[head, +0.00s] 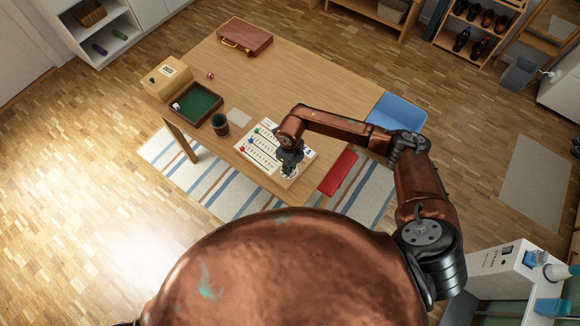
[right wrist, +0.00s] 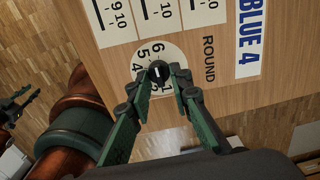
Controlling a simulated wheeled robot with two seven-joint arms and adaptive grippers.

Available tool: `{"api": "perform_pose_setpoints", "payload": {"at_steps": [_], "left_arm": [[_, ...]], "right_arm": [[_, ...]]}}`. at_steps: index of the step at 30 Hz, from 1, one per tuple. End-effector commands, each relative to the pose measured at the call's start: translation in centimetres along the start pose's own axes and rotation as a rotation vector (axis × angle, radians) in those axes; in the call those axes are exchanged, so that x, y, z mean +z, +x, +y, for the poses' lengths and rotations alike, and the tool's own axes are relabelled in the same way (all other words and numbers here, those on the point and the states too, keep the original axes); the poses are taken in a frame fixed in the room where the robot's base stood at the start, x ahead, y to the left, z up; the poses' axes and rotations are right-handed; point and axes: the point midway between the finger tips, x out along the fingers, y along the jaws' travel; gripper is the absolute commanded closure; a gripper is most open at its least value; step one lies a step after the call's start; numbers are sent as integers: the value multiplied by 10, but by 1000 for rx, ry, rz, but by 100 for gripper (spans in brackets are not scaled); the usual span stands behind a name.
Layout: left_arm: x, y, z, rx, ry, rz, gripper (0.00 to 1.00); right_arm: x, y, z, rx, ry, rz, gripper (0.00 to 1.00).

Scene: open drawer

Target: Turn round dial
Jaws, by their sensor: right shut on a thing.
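The round dial is a small black knob (right wrist: 158,71) on a white numbered disc (right wrist: 146,58) beside the word ROUND, seen in the right wrist view. My right gripper (right wrist: 160,76) is shut on the knob, with one green finger on each side of it. Parts of the disc's numbers are hidden behind the fingers. In the head view the right gripper (head: 288,170) is over the near right part of the white score board (head: 252,151), and hides the dial there.
On the wooden table (head: 225,70) are a green-lined tray (head: 172,105), a dark cup (head: 219,125), a wooden box (head: 165,76) and a red-brown case (head: 243,38). A blue chair (head: 398,112) and a red seat (head: 338,173) stand at its right edge.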

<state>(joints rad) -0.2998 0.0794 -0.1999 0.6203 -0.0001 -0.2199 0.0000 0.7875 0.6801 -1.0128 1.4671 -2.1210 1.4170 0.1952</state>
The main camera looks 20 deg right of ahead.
Motion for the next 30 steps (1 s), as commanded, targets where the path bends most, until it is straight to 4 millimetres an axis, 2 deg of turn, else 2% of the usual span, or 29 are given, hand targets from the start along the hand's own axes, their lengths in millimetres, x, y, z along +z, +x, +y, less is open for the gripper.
{"api": "perform_pose_setpoints", "payload": {"at_steps": [12,29,30], "left_arm": [[-1,-6,0,0,0,1,74],[-1,-6,0,0,0,0,74],[-1,-6,0,0,0,0,74]], "right_arm": [[0,-1,1,0,215,0,100],[0,0,1,0,253,-1,100],[1,0,1,0,252,-1,80]]}}
